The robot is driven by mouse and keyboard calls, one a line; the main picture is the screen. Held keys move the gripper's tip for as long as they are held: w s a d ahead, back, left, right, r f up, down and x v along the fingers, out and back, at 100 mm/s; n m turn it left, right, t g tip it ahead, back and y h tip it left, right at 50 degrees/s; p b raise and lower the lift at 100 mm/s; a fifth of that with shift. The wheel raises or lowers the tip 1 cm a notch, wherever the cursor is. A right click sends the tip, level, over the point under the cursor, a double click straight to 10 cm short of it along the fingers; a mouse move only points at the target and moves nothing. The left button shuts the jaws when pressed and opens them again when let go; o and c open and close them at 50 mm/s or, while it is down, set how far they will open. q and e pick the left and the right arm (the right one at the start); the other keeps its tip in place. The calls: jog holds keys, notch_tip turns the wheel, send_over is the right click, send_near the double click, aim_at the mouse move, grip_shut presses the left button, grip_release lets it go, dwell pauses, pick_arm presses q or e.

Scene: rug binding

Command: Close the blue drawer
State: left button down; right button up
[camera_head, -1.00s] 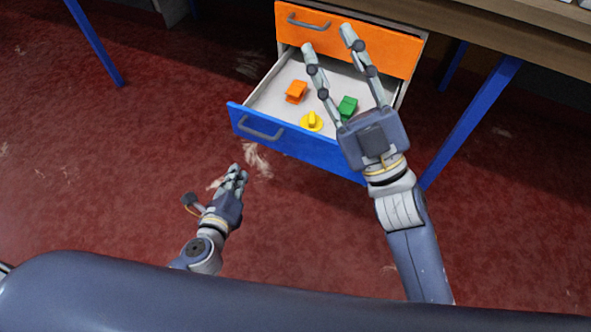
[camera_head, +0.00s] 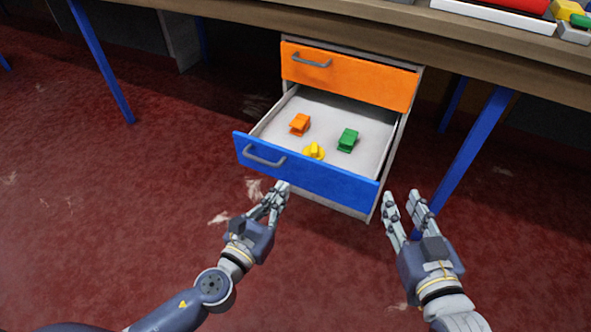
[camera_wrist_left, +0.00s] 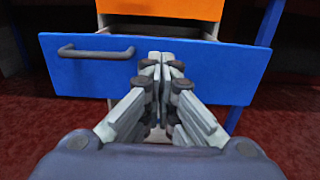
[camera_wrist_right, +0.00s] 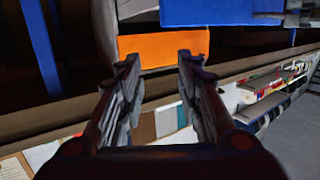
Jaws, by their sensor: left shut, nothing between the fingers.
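The blue drawer (camera_head: 318,178) is pulled out below a shut orange drawer (camera_head: 345,76). It has a grey bar handle (camera_head: 264,155) on the left of its front. Inside lie an orange block (camera_head: 300,124), a yellow piece (camera_head: 314,151) and a green block (camera_head: 347,140). My left gripper (camera_head: 279,190) is shut and empty, its fingertips at the blue front, right of the handle (camera_wrist_left: 95,53). I cannot tell whether they touch it. My right gripper (camera_head: 403,197) is open and empty, to the right of the drawer front and apart from it.
The drawers hang under a wooden desk (camera_head: 230,15) with blue legs (camera_head: 470,150). One leg stands behind my right gripper. Red and white items (camera_head: 500,10) lie on the desktop at the right. The red floor (camera_head: 100,220) in front is clear.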

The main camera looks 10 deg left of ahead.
aim_at(301, 163)
pick_arm(q)
jog(key=x, duration=0.6)
jog(key=shift+w+d, duration=0.1)
jog(key=shift+w, duration=0.25)
jog(key=shift+w+d, duration=0.25)
jog(key=shift+w, duration=0.35)
pick_arm(e)
jog(key=shift+w+a+r+t, duration=0.15)
jog(key=shift+r+t, duration=0.15)
jog(key=shift+r, duration=0.2)
pick_arm(q)
jog(key=shift+w, duration=0.1)
